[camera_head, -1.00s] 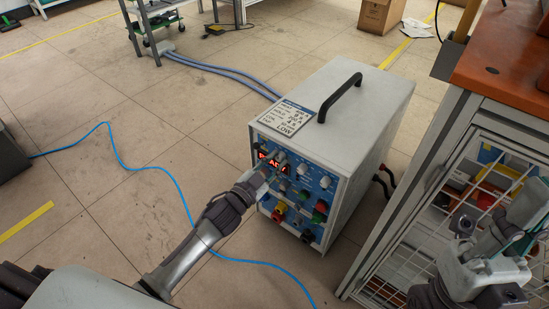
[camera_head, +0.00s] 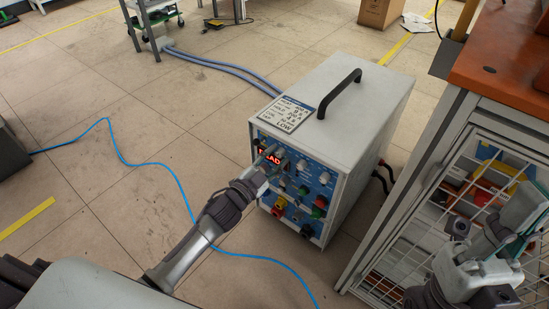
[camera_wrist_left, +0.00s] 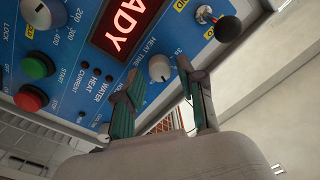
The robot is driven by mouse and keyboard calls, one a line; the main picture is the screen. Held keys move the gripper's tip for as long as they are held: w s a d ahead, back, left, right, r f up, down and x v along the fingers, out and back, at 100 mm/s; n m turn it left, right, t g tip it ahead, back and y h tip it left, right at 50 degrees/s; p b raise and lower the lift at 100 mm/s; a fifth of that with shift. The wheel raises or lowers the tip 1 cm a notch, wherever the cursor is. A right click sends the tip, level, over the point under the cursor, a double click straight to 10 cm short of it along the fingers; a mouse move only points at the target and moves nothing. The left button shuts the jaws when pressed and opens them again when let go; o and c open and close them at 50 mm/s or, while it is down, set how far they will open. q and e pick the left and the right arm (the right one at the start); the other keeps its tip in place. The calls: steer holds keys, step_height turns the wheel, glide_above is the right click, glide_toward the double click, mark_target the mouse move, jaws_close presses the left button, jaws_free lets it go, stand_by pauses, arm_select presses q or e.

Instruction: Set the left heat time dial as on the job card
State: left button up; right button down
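The induction heater (camera_head: 345,110) is a white box with a blue control panel and a lit red display (camera_head: 271,158). The job card (camera_head: 288,114) lies on its top; "LOW" is legible, the smaller print is hard to read. My left gripper (camera_head: 268,160) is at the panel's upper left, partly covering the display. In the left wrist view, the grey heat time dial (camera_wrist_left: 159,68) shows just beyond the gap between the fingertips of my left gripper (camera_wrist_left: 155,82), which is open. Contact is not visible. My right gripper (camera_head: 490,235) is at the lower right, its fingertips unclear.
Other knobs and red and green buttons (camera_wrist_left: 34,66) crowd the panel. A toggle switch (camera_wrist_left: 205,14) sits close to the fingers. An orange-topped bench (camera_head: 510,60) with a wire-mesh side stands right of the heater. A blue cable (camera_head: 160,165) crosses the floor at the left.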

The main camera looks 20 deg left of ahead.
arm_select(q)
steer(key=shift+s, duration=0.1)
steer(key=shift+s+a+f, duration=0.1)
steer(key=shift+s+a, duration=0.05)
steer(key=shift+s, duration=0.1)
steer(key=v, duration=1.1)
steer(key=shift+s, duration=0.15)
